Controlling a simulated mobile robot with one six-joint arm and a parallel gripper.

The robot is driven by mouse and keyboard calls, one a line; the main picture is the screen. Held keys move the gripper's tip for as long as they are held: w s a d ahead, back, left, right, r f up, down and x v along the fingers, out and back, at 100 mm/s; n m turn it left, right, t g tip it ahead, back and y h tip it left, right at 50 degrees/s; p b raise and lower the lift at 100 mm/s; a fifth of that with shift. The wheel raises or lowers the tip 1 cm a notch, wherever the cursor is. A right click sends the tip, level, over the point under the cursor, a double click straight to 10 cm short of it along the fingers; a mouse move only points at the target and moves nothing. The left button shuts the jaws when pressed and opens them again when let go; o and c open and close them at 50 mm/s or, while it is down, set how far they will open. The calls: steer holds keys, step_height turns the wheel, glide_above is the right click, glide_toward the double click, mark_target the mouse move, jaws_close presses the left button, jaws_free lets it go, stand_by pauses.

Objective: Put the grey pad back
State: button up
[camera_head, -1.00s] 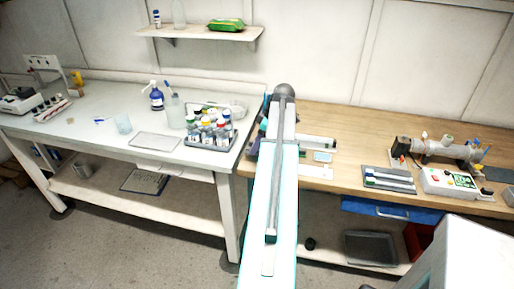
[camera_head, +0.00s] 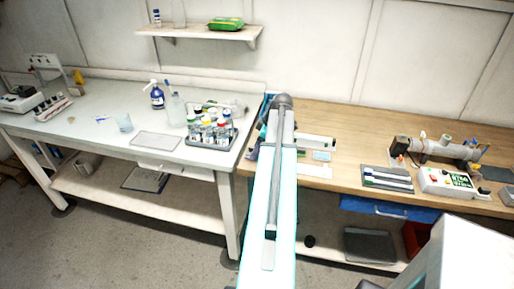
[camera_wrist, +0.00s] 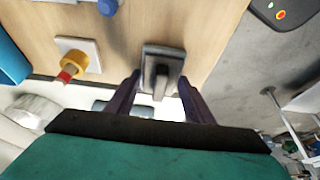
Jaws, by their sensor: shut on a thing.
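The grey pad (camera_wrist: 163,56) is a small dark grey block with a raised grip, seen at the centre of the wrist view. My gripper (camera_wrist: 159,80) has its two purple fingers on either side of it and is shut on it. The wooden surface shows behind the pad; I cannot tell whether the pad touches it. In the head view my arm hides the gripper and the pad.
On the wooden bench (camera_head: 345,125) stand a tube-shaped reactor (camera_head: 445,148), a white control box (camera_head: 446,183) and a dark tray (camera_head: 387,179) with white strips. A bottle rack (camera_head: 211,130) stands on the left table. A yellow-red knob (camera_wrist: 72,66) is near the pad in the wrist view.

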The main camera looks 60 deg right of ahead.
steer(key=shift+f, duration=0.25)
steer(key=o, duration=1)
steer(key=shift+r, duration=0.1)
steer(key=shift+b+v, duration=1.55)
steer(key=shift+v, duration=4.55)
steer(key=shift+w, duration=0.1)
steer(key=shift+r, duration=0.1)
